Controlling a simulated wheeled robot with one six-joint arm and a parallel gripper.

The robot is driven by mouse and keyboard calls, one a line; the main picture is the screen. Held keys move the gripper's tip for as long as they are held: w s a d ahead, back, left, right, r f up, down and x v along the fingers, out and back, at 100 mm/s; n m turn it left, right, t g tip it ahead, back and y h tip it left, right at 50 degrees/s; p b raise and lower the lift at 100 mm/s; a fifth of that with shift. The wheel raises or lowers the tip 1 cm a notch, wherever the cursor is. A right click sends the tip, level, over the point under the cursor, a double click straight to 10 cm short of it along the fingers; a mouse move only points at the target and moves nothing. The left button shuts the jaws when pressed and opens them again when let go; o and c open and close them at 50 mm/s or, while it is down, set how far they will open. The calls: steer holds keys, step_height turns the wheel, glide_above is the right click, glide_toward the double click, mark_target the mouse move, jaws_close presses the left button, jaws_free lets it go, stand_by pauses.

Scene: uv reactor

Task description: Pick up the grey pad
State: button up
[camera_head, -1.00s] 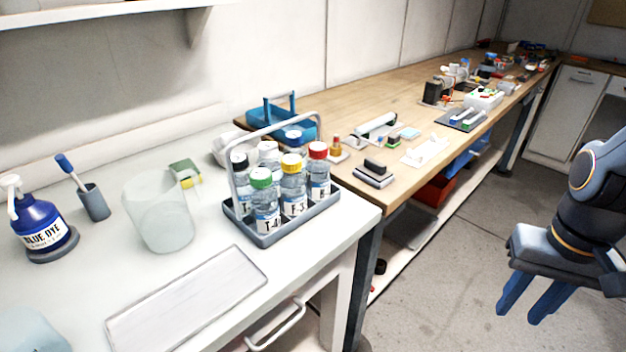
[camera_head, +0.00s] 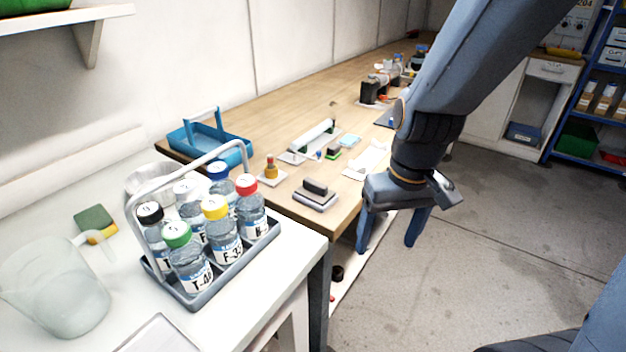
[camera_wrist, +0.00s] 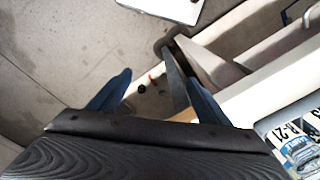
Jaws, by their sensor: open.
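A flat grey pad (camera_head: 315,201) with a dark block on top lies near the front edge of the wooden bench, just past the white bench's corner. I take it to be the task's grey pad. My gripper (camera_head: 388,246) hangs open and empty, fingers down, in front of the wooden bench's edge. In the picture it is right of the pad and lower, apart from it. In the wrist view my gripper (camera_wrist: 158,85) has nothing between its fingers but floor and shelf behind. I cannot make out the pad in that view.
A grey carrier (camera_head: 238,265) of capped bottles stands on the white bench, left of the pad. The floor at right is clear.

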mark_target(316, 182)
steer(key=w+a+r+n+y+p, duration=0.1)
steer(key=w+a+r+n+p, duration=0.1)
steer(key=w+a+r, duration=0.1)
steer(key=w+a+r+n+t+y+p, duration=0.1)
steer(key=w+a+r+n+p, duration=0.1)
steer(key=w+a+r+n, duration=0.1)
steer(key=w+a+r+n+t+p, duration=0.1)
steer(key=w+a+r+n+p, duration=0.1)
steer(key=w+a+r+n, duration=0.1)
steer(key=shift+w+a+r+y+p, duration=0.15)
steer(key=shift+w+a+r+y, duration=0.1)
steer(key=shift+w+r, duration=0.25)
steer(key=shift+w+a+r+y+p, duration=0.15)
steer(key=shift+w+a+r, duration=0.1)
steer(key=shift+w, duration=0.4)
steer(key=shift+w+a+f, duration=0.1)
steer(key=shift+a+f, duration=0.05)
steer(key=shift+a, duration=0.05)
steer(key=shift+p+x, duration=0.4)
steer(key=shift+x, duration=3.3)
steer(key=shift+a, duration=0.15)
steer(key=c, duration=1.1)
steer(key=shift+c, duration=0.2)
step_height(316, 182, up, 10)
steer(key=shift+r, duration=0.1)
